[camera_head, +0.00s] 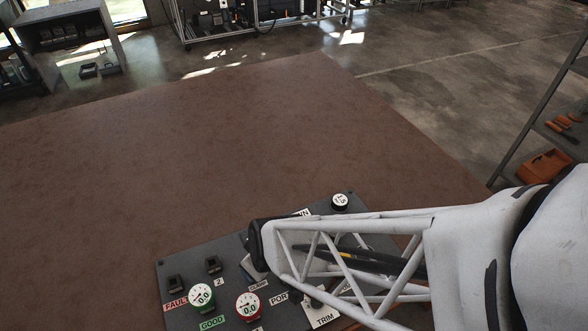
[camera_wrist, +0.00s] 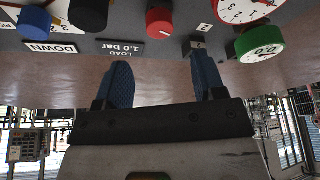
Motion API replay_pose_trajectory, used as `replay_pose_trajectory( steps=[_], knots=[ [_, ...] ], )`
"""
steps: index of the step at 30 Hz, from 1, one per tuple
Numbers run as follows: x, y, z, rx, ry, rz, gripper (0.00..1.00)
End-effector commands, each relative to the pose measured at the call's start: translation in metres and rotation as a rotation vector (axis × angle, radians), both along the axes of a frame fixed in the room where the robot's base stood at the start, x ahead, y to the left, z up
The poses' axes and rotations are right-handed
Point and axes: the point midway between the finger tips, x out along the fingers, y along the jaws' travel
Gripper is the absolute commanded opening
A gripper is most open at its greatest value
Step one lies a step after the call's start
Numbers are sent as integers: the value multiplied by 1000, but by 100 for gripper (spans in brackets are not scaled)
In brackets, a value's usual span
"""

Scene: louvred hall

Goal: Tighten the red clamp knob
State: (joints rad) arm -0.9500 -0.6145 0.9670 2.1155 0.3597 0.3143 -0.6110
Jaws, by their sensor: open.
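A red knob (camera_wrist: 160,20) with a light pointer mark shows at the top of the wrist view, on the grey panel (camera_wrist: 130,15). It appears to be the clamp knob; in the head view it is not clearly visible and my arm covers that part of the panel. My gripper (camera_wrist: 160,65) has its two blue fingers spread apart with nothing between them. The red knob lies beyond the fingertips, roughly in line with the gap, and looks apart from them. In the head view the gripper end hangs over the panel's middle.
The panel (camera_head: 235,245) also carries a green-rimmed gauge (camera_head: 202,297), a red-rimmed gauge (camera_head: 248,306), small black switches (camera_head: 213,265) and a white-faced dial (camera_head: 340,202). A black knob (camera_wrist: 88,14) stands near the red one. The brown table (camera_head: 200,150) beyond is bare.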

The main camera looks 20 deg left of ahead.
Motion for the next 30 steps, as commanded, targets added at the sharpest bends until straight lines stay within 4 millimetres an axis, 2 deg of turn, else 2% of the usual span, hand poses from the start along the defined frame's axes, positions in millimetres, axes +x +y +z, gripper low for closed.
replay_pose_trajectory(
  steps=[11,21,30],
  knots=[
    [0,6,0,-32,3,64,63],
    [2,26,1,-225,7,392,63],
    [10,32,4,-382,6,603,63]
  ],
)
